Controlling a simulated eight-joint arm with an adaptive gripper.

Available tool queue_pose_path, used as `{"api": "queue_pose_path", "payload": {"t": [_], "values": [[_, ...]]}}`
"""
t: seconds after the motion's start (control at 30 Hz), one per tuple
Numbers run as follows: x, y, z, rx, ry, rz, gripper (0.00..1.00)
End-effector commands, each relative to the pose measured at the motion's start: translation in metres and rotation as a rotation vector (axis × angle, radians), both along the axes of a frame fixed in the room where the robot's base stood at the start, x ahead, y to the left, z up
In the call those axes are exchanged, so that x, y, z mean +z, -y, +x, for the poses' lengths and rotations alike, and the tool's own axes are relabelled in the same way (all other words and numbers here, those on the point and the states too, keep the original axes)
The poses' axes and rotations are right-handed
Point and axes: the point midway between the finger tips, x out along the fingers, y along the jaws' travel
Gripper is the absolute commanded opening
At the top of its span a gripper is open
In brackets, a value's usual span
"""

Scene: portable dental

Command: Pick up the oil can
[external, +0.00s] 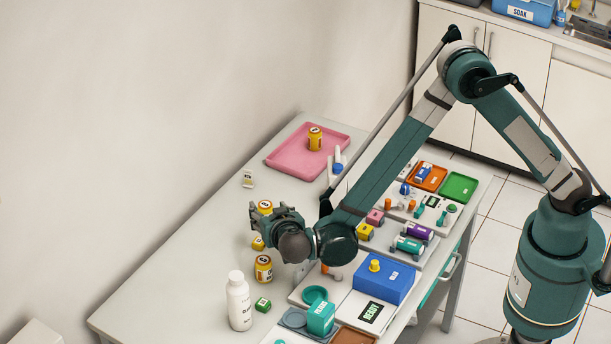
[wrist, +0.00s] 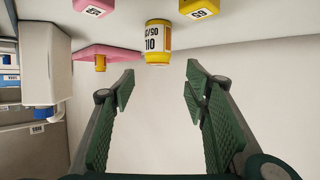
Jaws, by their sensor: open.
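My gripper (wrist: 160,78) is open and empty. Another yellow can (external: 264,268) stands nearer the front of the table, and a third yellow can (external: 315,138) stands on the pink tray (external: 285,155).
A white bottle (external: 239,303) and a green block (external: 263,305) stand at the front. A yellow block (external: 258,243) is beside my gripper. A blue box (external: 384,281) and trays of small items fill the right side. The table's left part is clear, with a wall behind.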

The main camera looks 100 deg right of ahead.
Motion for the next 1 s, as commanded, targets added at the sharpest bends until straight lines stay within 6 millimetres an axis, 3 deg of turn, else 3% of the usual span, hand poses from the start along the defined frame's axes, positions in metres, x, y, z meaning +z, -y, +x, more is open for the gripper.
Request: {"api": "queue_pose_path", "payload": {"t": [0.2,0.63,1.0], "values": [[-0.025,0.000,0.000,0.000,0.000,0.000,0.46],[-0.028,0.001,0.000,0.000,0.000,0.000,0.46],[-0.037,0.024,0.000,-0.001,0.000,0.000,0.46]]}}
